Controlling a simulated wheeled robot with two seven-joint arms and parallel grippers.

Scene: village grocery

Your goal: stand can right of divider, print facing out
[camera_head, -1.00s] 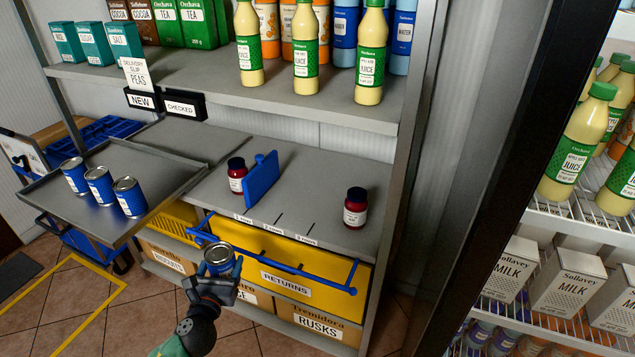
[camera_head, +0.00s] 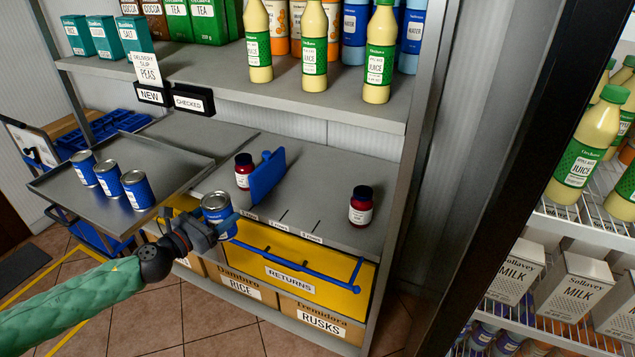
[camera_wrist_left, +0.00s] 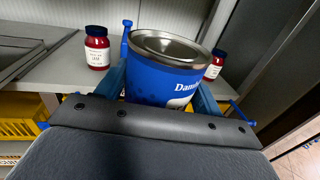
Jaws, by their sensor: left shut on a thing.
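My left gripper (camera_head: 219,226) is shut on a blue can (camera_head: 216,205) with a metal top. It holds the can upright at the front edge of the lower shelf (camera_head: 335,190), left of the blue divider (camera_head: 267,177). In the left wrist view the can (camera_wrist_left: 165,82) sits between the fingers with part of its white print showing. The divider stands upright on the shelf, with a dark red jar (camera_head: 243,172) on its left. Another red jar (camera_head: 361,208) stands farther right, and bare shelf lies between it and the divider. My right gripper is not in view.
Several blue cans (camera_head: 135,190) stand on a grey tray (camera_head: 60,187) at left. A blue rail (camera_head: 300,262) runs in front of a yellow returns bin (camera_head: 330,296) below the shelf. Juice bottles (camera_head: 314,50) stand on the shelf above. A fridge with bottles and milk (camera_head: 569,291) is at right.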

